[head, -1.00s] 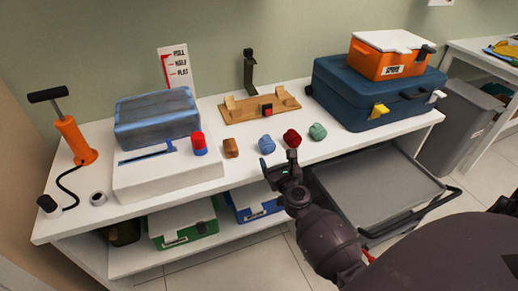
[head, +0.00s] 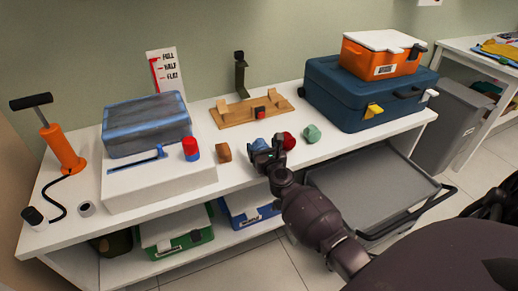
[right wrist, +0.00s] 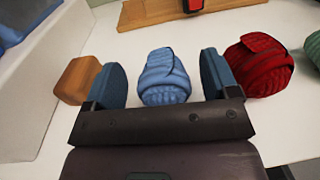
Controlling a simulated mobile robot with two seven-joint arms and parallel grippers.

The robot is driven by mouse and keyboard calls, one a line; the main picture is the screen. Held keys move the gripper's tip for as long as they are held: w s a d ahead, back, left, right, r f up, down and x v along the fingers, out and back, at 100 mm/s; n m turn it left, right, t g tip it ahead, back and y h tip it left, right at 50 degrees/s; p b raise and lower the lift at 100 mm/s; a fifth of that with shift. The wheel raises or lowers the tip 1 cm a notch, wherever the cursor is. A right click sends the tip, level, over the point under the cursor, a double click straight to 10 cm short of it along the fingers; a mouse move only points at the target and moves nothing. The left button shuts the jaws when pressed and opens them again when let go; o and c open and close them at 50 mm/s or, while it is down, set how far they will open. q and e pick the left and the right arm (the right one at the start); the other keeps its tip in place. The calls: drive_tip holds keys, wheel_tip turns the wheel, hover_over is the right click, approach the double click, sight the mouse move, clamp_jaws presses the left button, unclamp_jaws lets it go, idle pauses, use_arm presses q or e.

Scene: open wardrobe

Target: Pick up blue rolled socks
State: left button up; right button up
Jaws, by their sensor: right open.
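The blue rolled socks (right wrist: 165,80) lie on the white table top. In the right wrist view they sit between the two spread fingers of my right gripper (right wrist: 162,88), with a visible gap on each side. In the head view the blue socks (head: 258,143) are partly hidden behind my right gripper (head: 265,152), which is open at the table's front edge. My left gripper is not in view.
Red rolled socks (head: 289,141) lie just right of the blue ones, and green ones (head: 312,133) beyond. A brown block (head: 224,152) is to the left. A wooden stand (head: 252,112) is behind. A grey tray (head: 372,185) is below right.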

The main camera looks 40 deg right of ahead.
drive_tip(key=shift+x, duration=1.15)
drive_tip(key=shift+c, duration=0.5)
drive_tip(key=c, duration=0.9)
drive_tip(key=shift+r, duration=0.1)
